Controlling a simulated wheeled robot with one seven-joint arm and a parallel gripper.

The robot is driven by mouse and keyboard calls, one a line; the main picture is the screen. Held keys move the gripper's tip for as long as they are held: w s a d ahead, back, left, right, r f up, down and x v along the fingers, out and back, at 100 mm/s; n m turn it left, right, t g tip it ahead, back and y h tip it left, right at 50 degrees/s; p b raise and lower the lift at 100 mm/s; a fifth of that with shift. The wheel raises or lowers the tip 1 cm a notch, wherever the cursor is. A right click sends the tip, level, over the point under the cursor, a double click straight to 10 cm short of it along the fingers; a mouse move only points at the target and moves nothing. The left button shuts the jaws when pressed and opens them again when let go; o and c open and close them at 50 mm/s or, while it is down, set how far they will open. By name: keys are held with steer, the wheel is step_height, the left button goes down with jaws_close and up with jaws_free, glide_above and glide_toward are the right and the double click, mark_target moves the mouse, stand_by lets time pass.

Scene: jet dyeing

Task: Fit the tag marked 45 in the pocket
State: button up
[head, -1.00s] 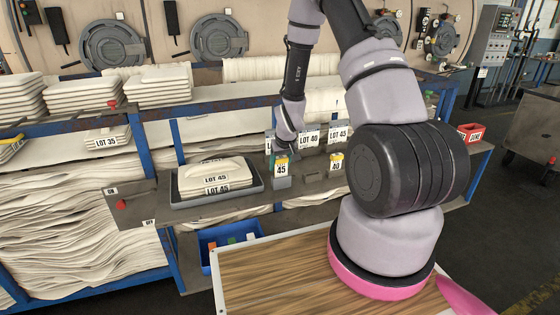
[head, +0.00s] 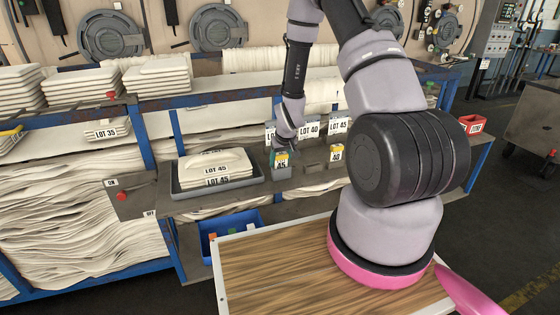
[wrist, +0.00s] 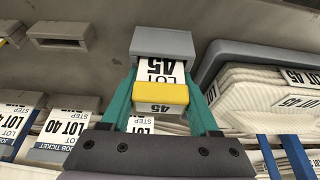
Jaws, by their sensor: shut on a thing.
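The tag marked 45 (head: 281,157) is white with a yellow top band. My gripper (head: 281,150) is shut on it. In the wrist view the teal fingers of my gripper (wrist: 163,100) sit on either side of the tag (wrist: 160,95), and its white lower part meets the mouth of a grey pocket (wrist: 163,43). In the head view this pocket (head: 282,173) is directly below the tag and hides the bottom of its number. The tag looks upright and partly inside; how deep I cannot tell.
An empty pocket (head: 313,168) stands to the right, then a tag marked 40 (head: 336,153) in its own holder. A grey tray (head: 182,191) with LOT 45 cloth is to the left. LOT cards (head: 338,126) stand behind. A blue bin (head: 209,246) sits below.

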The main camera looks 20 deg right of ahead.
steer(key=o, duration=1.4)
steer(key=shift+s+f, duration=0.15)
steer(key=shift+s, duration=0.1)
steer(key=v, duration=1.1)
steer(key=shift+w, duration=0.3)
